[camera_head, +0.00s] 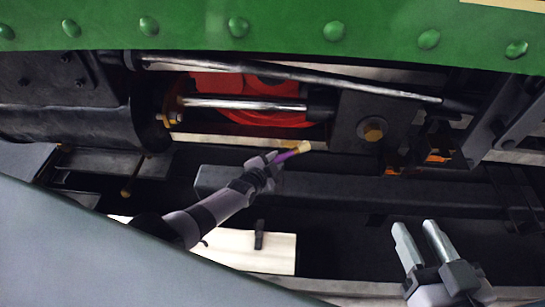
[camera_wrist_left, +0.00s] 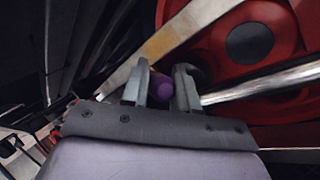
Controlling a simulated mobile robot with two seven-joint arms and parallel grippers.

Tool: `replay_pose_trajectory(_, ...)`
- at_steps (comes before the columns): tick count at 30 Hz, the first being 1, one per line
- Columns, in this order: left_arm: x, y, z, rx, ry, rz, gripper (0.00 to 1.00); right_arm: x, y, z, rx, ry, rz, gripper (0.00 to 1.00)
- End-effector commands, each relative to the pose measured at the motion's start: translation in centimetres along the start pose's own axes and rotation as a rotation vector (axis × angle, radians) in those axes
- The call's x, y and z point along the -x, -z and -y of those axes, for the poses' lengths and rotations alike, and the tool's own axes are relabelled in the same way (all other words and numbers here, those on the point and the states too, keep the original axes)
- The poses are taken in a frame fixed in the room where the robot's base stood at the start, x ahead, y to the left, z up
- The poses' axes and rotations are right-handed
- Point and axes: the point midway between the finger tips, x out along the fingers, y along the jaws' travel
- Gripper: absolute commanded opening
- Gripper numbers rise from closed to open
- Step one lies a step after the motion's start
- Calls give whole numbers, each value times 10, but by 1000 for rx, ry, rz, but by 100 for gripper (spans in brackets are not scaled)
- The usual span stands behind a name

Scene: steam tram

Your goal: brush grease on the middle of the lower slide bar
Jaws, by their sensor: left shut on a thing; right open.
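My left gripper (camera_head: 268,163) is shut on a brush with a purple handle (camera_head: 284,156) and a pale yellow tip (camera_head: 304,147). The tip is at the lower slide bar (camera_head: 235,142), near its right end beside the crosshead; I cannot tell whether they touch. In the left wrist view the handle end (camera_wrist_left: 163,86) is between the fingers and the bristles are hidden. The pale bar (camera_wrist_left: 203,18) runs diagonally behind it, with a yellowish patch (camera_wrist_left: 162,42) that may be grease. My right gripper (camera_head: 426,245) is open and empty at the lower right.
The upper slide bar (camera_head: 290,72) and piston rod (camera_head: 240,103) run above, before a red wheel (camera_head: 262,119). The dark crosshead (camera_head: 350,120) has a brass bolt (camera_head: 373,130). A dark beam (camera_head: 340,185) lies below. A green riveted panel (camera_head: 285,22) crosses the top.

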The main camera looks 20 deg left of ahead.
Motion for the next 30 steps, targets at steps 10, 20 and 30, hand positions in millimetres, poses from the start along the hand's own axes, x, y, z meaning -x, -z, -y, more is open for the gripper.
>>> replay_pose_trajectory(10, 10, -12, -13, 11, -25, 1, 0, 0, 0, 0, 0, 0, 0, 43)
replay_pose_trajectory(20, 19, -34, 5, 8, -20, 2, 0, 1, 3, 0, 0, 0, 0, 43)
replay_pose_trajectory(30, 24, -47, 15, 6, -18, 2, 0, 1, 4, 0, 0, 0, 0, 43)
